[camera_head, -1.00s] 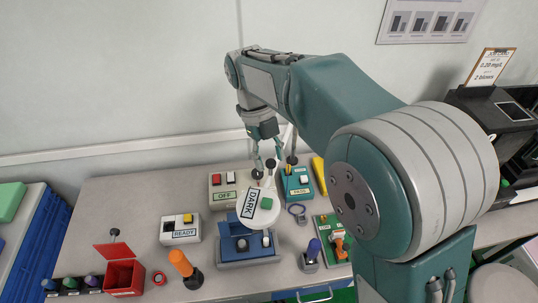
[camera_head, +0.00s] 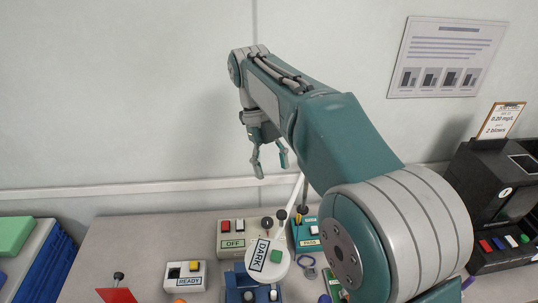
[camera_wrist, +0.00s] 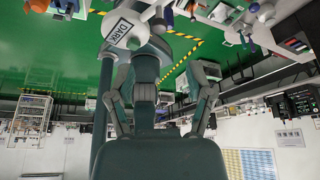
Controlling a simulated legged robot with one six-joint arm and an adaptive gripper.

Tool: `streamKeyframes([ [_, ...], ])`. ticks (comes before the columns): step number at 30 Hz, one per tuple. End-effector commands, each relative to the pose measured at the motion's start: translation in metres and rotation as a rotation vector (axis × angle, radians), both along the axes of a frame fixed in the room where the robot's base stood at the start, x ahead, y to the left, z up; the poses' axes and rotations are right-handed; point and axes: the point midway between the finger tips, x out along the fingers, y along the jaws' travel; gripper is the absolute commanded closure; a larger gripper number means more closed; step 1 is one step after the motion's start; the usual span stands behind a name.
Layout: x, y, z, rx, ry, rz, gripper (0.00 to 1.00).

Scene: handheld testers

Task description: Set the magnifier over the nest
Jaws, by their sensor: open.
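The magnifier is a white round head (camera_head: 268,261) with a DARK label and a green button, on a white swing arm. It also shows in the wrist view (camera_wrist: 126,30). What looks like the nest is a blue fixture (camera_head: 233,283), cut off by the head view's bottom edge. The head overlaps the fixture's back right in the picture; I cannot tell how well they line up. A black knob (camera_head: 267,222) stands near the head's back edge. My gripper (camera_head: 271,167) is open and empty, raised above and apart from the magnifier and knob.
An OFF box (camera_head: 232,243) and a teal PASS box (camera_head: 307,232) stand behind the magnifier. A READY box (camera_head: 185,276) is at left. A dark machine (camera_head: 492,195) stands at right. The wall is behind my gripper, with clear air around it.

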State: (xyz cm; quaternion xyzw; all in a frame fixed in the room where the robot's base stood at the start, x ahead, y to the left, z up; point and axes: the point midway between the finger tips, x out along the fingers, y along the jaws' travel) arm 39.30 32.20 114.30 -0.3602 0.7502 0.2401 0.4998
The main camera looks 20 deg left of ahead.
Motion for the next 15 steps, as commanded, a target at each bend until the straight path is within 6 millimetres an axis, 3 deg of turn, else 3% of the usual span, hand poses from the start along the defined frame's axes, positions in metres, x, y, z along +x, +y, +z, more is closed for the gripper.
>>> streamKeyframes([
  [6,0.005,0.006,0.017,0.001,-0.001,0.000,0.33],
  [15,0.005,0.007,0.020,-0.001,0.001,0.000,0.33],
])
